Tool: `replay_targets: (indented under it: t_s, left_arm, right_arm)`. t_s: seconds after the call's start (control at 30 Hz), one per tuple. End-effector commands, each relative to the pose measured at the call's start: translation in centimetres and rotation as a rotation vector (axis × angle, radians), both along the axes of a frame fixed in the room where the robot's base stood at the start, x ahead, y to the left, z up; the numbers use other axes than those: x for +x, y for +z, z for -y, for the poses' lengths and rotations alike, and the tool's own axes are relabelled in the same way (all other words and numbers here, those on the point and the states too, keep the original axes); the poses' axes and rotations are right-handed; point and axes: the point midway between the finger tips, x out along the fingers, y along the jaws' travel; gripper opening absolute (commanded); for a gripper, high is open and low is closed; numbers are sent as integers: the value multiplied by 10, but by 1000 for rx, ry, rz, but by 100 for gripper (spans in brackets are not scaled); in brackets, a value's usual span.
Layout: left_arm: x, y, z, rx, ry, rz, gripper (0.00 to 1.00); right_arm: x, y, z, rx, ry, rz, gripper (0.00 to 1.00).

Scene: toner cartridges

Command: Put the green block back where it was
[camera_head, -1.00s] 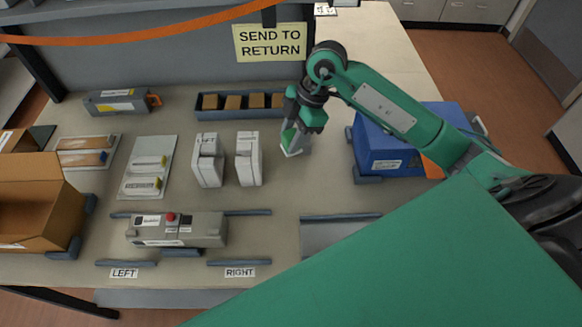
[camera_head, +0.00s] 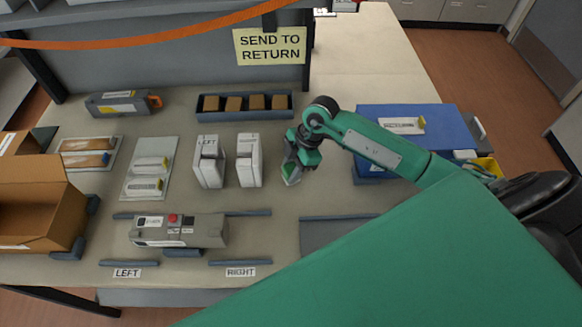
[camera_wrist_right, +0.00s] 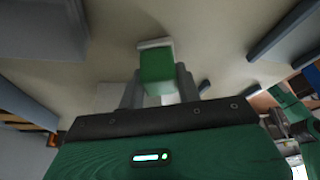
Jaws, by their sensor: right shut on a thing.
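My right gripper (camera_head: 291,178) is over the worktop, right of the two white upright holders, pointing down. It is shut on the green block (camera_wrist_right: 156,66), which shows between the fingers in the right wrist view. In the head view only a little green shows at the fingertips. A pale piece shows at the block's far end in the wrist view. I cannot tell whether the block touches the worktop. My left gripper is not in view.
White holders (camera_head: 209,165) and (camera_head: 249,162) stand left of the gripper. A blue tray (camera_head: 244,114) with brown blocks lies behind. A blue case (camera_head: 380,115) stands right. A grey device (camera_head: 180,231) sits in front left. Worktop around the gripper is clear.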

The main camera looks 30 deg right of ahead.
Motion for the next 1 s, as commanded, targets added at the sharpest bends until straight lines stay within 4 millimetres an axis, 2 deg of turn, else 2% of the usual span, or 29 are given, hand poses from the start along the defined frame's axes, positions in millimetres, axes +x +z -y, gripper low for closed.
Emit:
replay_targets:
  t_s: [0.17,0.2,0.3,0.67,0.77,1.0]
  left_arm:
    - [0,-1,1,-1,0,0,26]
    - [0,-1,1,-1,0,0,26]
    - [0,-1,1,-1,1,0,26]
    - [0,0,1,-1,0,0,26]
    - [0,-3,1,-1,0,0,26]
    - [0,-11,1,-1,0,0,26]
  right_arm:
    - [0,-3,0,0,-1,0,16]
    - [0,-3,0,0,-1,0,38]
    - [0,-3,0,0,-1,0,56]
    - [0,3,1,0,0,1,56]
    - [0,13,6,0,-1,2,56]
    - [-1,60,27,-2,-1,4,56]
